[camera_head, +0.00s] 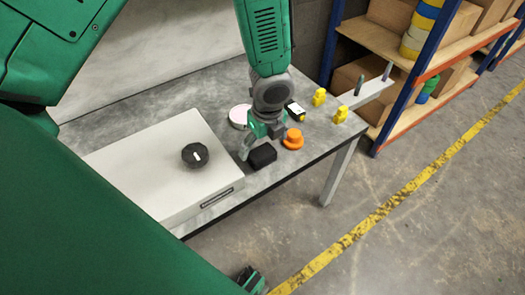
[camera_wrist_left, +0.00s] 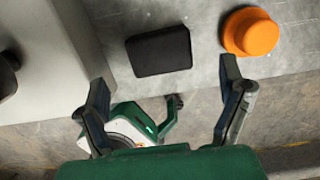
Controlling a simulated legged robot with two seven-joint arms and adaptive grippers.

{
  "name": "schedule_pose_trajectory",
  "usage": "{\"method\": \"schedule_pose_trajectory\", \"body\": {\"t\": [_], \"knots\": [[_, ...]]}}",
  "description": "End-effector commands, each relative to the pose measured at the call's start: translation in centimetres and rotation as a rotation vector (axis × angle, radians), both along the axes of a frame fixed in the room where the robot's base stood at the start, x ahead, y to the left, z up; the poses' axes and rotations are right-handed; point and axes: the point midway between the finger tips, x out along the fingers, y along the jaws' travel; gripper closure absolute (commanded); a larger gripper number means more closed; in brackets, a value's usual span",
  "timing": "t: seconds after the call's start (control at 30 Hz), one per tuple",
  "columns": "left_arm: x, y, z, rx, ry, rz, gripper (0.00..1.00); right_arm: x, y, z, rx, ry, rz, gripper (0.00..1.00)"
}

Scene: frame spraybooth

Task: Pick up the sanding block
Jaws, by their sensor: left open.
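The sanding block, which I take to be the black block (camera_head: 262,156), lies on the grey table near its front edge. In the left wrist view the black block (camera_wrist_left: 159,52) is a dark rounded rectangle, ahead of the spread fingers. My left gripper (camera_head: 260,142) is open and empty, pointing down just behind and above the block. Its fingers (camera_wrist_left: 165,78) are wide apart in the wrist view, with the block between their lines. A green part, seemingly my right gripper (camera_head: 252,280), shows at the bottom of the head view; its fingers are not clear.
An orange knob-like piece (camera_head: 293,139) stands right of the block. A white box (camera_head: 150,165) with a black knob (camera_head: 195,155) is to the left. Shelving (camera_head: 405,60) stands at right.

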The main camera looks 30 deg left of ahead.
Motion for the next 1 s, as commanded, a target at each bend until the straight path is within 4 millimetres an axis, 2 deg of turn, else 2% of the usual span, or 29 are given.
{"method": "schedule_pose_trajectory", "body": {"t": [0.17, 0.4, 0.67, 0.8, 0.83, 1.0], "knots": [[0.2, 0.2, -1.5, 0.001, 0.001, 0.000, 0.11, 0.0, 0.0, -0.9, 0.000, 0.000, 0.000, 0.54], [0.5, 0.9, -5.0, 0.002, 0.002, -0.001, 0.11, 0.0, 0.0, -2.8, 0.000, 0.000, 0.000, 0.54], [0.5, 0.9, -5.0, 0.001, 0.000, 0.000, 0.11, 0.0, 0.0, -2.7, 0.000, 0.000, 0.000, 0.54], [0.5, 0.9, -5.0, 0.001, 0.000, 0.000, 0.60, 0.0, 0.0, -2.6, 0.000, 0.000, 0.000, 0.54], [0.5, 0.9, -5.1, 0.001, 0.000, 0.000, 0.68, 0.0, 0.0, -2.6, 0.000, 0.000, 0.000, 0.54], [0.5, 0.9, -5.1, 0.001, 0.000, 0.000, 0.68, 0.0, 0.0, -2.7, 0.000, 0.000, 0.000, 0.54]]}}
